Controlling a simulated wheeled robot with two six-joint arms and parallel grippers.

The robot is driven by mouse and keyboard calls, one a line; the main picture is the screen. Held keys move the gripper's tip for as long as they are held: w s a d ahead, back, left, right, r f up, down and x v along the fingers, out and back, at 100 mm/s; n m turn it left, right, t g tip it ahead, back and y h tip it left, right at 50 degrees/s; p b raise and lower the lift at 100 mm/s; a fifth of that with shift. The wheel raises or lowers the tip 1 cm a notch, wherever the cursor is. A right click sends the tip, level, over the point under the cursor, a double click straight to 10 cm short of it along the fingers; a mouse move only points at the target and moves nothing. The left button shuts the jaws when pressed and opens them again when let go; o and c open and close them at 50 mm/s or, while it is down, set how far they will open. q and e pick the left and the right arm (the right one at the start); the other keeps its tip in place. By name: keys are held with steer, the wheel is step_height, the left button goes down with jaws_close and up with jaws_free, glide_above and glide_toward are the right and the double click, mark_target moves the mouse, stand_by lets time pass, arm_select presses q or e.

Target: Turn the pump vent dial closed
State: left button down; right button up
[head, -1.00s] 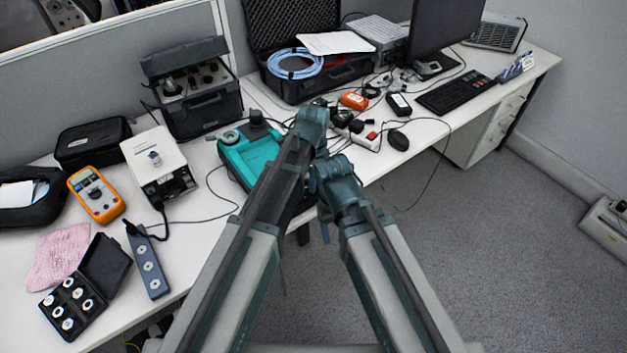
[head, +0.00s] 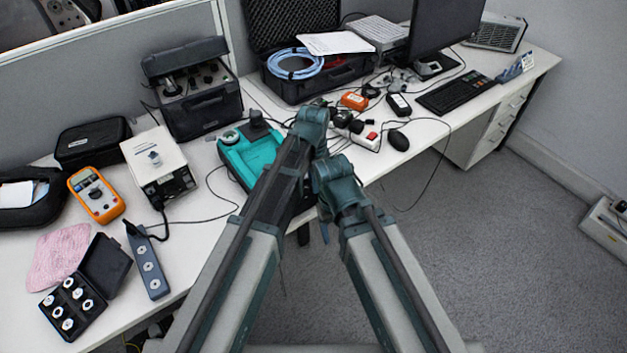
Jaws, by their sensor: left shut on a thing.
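The teal pump (head: 238,160) lies on the desk near its front edge, left of the middle. Its left part is in plain view, with a grey round fitting (head: 230,137) and a black knob (head: 257,121) at its far end. My left arm crosses over the pump and hides much of it. My left gripper (head: 299,186) is mostly hidden by its arm at the right side of the pump, shut on what seems to be the vent dial. The dial itself is hidden. My right arm is folded in front of the desk edge, and its fingertips cannot be made out.
A boxed instrument (head: 152,155), an orange multimeter (head: 96,195) and a grey block (head: 149,265) stand to the left. An open case (head: 325,85) is behind. Chargers, cables and a mouse (head: 398,140) lie just right of my arms.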

arm_select(q)
steer(key=n, duration=1.2)
steer(key=shift+n, duration=0.3)
stand_by(0.4)
steer(key=c, duration=0.6)
jaws_free()
steer(key=shift+r, duration=0.15)
step_height(320, 180, up, 14)
steer(key=p, duration=1.3)
steer(key=shift+f+p, duration=0.25)
steer(key=shift+p, duration=0.15)
